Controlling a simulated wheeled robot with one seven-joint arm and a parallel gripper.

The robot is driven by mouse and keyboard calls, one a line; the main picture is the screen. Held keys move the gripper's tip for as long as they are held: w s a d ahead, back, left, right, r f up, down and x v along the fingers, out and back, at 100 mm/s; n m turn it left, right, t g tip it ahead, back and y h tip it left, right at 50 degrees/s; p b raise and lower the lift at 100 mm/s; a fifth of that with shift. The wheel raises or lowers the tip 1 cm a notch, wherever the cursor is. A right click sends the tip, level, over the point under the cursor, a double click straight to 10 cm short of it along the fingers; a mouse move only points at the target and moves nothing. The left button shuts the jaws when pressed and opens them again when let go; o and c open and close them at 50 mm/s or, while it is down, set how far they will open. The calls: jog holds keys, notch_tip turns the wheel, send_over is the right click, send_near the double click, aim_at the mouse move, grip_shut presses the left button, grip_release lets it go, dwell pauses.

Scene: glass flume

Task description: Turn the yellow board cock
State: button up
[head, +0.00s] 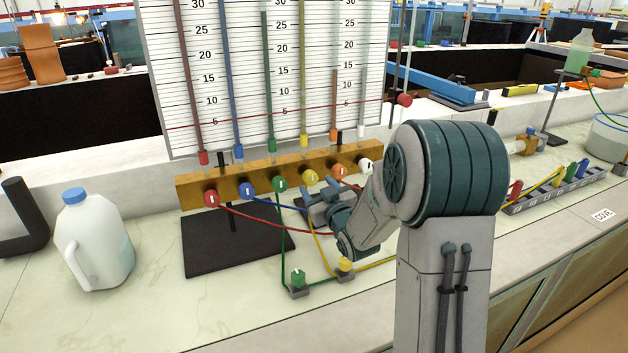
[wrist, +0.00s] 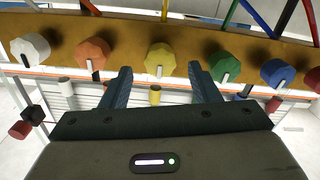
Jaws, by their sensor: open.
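The yellow board cock (head: 309,177) is a faceted yellow knob with a white mark on the front of the brown wooden bar (head: 190,190), below the gauge board. In the wrist view the yellow cock (wrist: 160,59) is centred, with its white mark upright. My gripper (head: 312,199) is open and empty in front of the bar, just below the yellow cock. In the wrist view its two fingers (wrist: 160,70) stand either side of the yellow cock's line. I cannot tell whether the tips reach around it; no contact is visible.
The orange cock (wrist: 93,54) and green cock (wrist: 224,67) flank the yellow one closely. Red, blue and white cocks sit further along. Coloured hoses run below the bar to a yellow bench valve (head: 345,265) and a green one (head: 298,278). A white jug (head: 95,245) stands left.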

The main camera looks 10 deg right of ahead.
aim_at(313, 181)
jog(key=shift+w+a, duration=0.2)
jog(key=shift+w, duration=0.7)
jog(key=shift+w+a, duration=0.15)
jog(key=shift+w, duration=0.7)
jog(key=c, duration=1)
